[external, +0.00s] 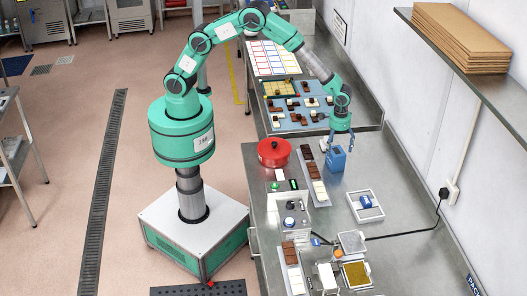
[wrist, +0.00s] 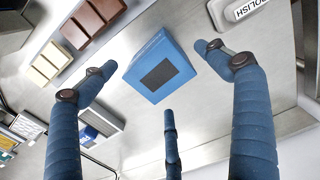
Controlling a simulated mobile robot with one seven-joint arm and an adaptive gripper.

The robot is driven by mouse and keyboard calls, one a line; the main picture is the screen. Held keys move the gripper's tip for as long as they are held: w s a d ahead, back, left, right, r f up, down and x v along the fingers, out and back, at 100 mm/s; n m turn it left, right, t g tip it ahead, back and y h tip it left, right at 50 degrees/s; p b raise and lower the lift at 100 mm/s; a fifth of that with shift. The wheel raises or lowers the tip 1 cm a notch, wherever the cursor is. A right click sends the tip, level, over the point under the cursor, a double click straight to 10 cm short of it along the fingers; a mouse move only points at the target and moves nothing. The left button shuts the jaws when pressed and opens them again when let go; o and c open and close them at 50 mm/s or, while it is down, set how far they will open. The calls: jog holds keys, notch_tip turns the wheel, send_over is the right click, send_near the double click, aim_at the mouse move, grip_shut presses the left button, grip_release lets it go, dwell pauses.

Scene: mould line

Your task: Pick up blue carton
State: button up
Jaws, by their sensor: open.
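The blue carton (external: 336,161) stands on the steel counter (external: 390,165) in the external view, directly below my gripper (external: 339,138). In the wrist view the blue carton (wrist: 158,66) shows its top with a dark rectangular patch. My gripper (wrist: 160,85) has blue fingers spread apart, one left of the carton, one right and one below it in the picture. The fingers are open and there is visible space between them and the carton in the wrist view. In the external view the fingertips are close to the carton's top; the exact height gap is hard to tell.
A tray of brown and white blocks (external: 314,178) lies just left of the carton, with a red round pot (external: 273,152) beyond it. A white tray with a blue item (external: 366,205) sits nearer the front.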

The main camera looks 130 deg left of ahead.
aim_at(336, 151)
jog(key=shift+f, duration=0.1)
jog(key=shift+f, duration=2.5)
jog(key=c, duration=1.4)
